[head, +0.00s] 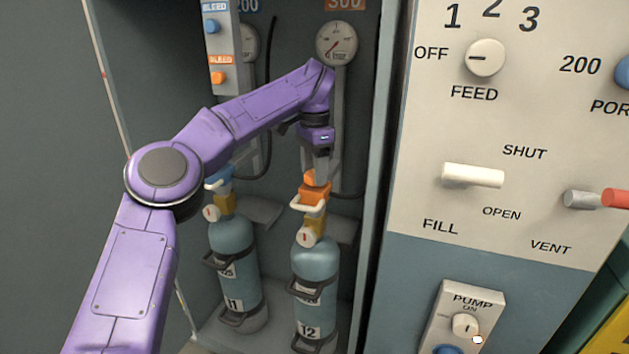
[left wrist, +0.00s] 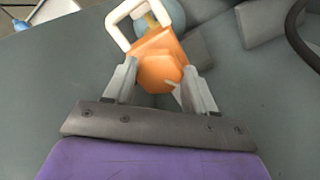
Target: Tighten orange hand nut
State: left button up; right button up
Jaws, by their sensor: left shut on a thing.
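The orange hand nut (head: 316,179) sits above the right-hand teal cylinder (head: 316,262), on top of its brass valve. A white handle (head: 308,207) stands out from the orange fitting just below the nut. My right gripper is not in either view.
A second teal cylinder (head: 235,262) with a blue fitting stands to the left in the cabinet. A gauge (head: 337,44) hangs above the right cylinder. A control panel (head: 520,130) with knobs and levers borders the cabinet on the right. Black hoses run behind my arm.

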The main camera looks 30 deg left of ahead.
pick_arm(q)
jog(key=n+b, duration=0.3)
jog(key=n, duration=0.1)
jog(key=shift+s+f+n+b, duration=0.1)
jog(key=shift+f+n+b, duration=0.2)
jog(key=shift+f+b, duration=0.1)
jog(key=n+b, duration=0.1)
jog(key=n, duration=0.1)
jog(key=shift+d+n+b, duration=0.1)
jog(key=shift+n+b, duration=0.2)
jog(key=shift+n, duration=0.1)
jog(key=shift+r+n+b, duration=0.1)
jog(key=shift+n+b, duration=0.25)
jog(key=shift+n, duration=0.55)
jog(key=n, duration=0.2)
jog(key=shift+d+n+b, duration=0.1)
jog(key=shift+n+b, duration=0.2)
jog(key=shift+n, duration=0.1)
jog(key=shift+r+n, duration=0.15)
jog(key=shift+n, duration=0.75)
jog(key=n, duration=0.4)
jog(key=shift+p, duration=0.3)
jog(key=shift+d+n, duration=0.1)
jog(key=shift+n, duration=1.5)
jog(key=shift+w, duration=0.2)
